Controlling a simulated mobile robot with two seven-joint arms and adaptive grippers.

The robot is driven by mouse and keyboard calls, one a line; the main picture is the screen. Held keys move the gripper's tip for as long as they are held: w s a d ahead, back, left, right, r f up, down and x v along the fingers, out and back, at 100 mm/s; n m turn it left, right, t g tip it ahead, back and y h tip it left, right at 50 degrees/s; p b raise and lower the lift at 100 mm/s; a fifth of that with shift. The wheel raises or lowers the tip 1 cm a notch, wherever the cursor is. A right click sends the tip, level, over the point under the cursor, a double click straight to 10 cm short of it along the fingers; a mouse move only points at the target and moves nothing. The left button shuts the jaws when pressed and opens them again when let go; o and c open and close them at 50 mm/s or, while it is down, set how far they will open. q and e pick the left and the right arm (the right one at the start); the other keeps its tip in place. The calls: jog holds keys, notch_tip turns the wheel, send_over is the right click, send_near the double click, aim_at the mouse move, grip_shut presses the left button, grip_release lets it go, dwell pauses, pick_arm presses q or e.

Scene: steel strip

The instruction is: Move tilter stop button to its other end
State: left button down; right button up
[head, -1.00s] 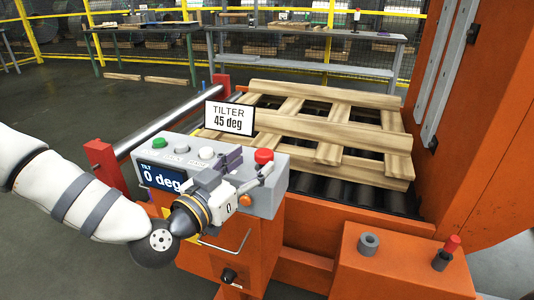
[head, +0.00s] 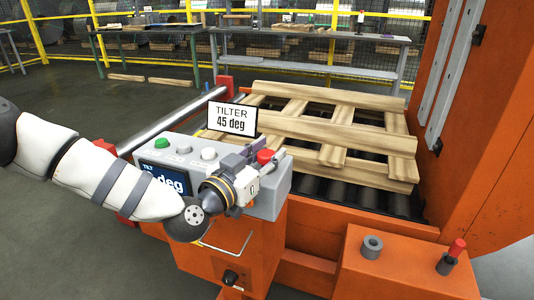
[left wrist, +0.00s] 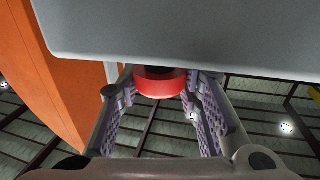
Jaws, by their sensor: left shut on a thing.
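The red stop button (head: 265,156) sits on the right end of the grey tilter control box (head: 268,202). My left gripper (head: 258,161) reaches across the front of the box and is shut on the red button. In the left wrist view the red button (left wrist: 160,84) lies between the two purple-padded fingers (left wrist: 160,90), under the grey box (left wrist: 190,38). The blue tilt display (head: 170,178) is partly hidden by my arm, so its number cannot be read. My right gripper is not in view.
A green button (head: 162,143) and pale buttons (head: 208,153) stand left on the box. A sign reading "TILTER 45 deg" (head: 230,119) rises behind it. A wooden pallet (head: 330,130) lies on rollers beyond. An orange post (head: 480,150) stands at right.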

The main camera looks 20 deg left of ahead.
pick_arm(q)
jog(key=shift+r+p, duration=0.65)
jog(key=shift+r, duration=0.3)
jog(key=shift+f, duration=0.25)
jog(key=c, duration=1.1)
grip_release()
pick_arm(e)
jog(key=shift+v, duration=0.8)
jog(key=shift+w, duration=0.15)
pick_arm(q)
jog(key=shift+s+a+f, duration=0.1)
jog(key=shift+s, duration=0.15)
jog(key=v, duration=1.1)
jog(key=shift+s, duration=0.25)
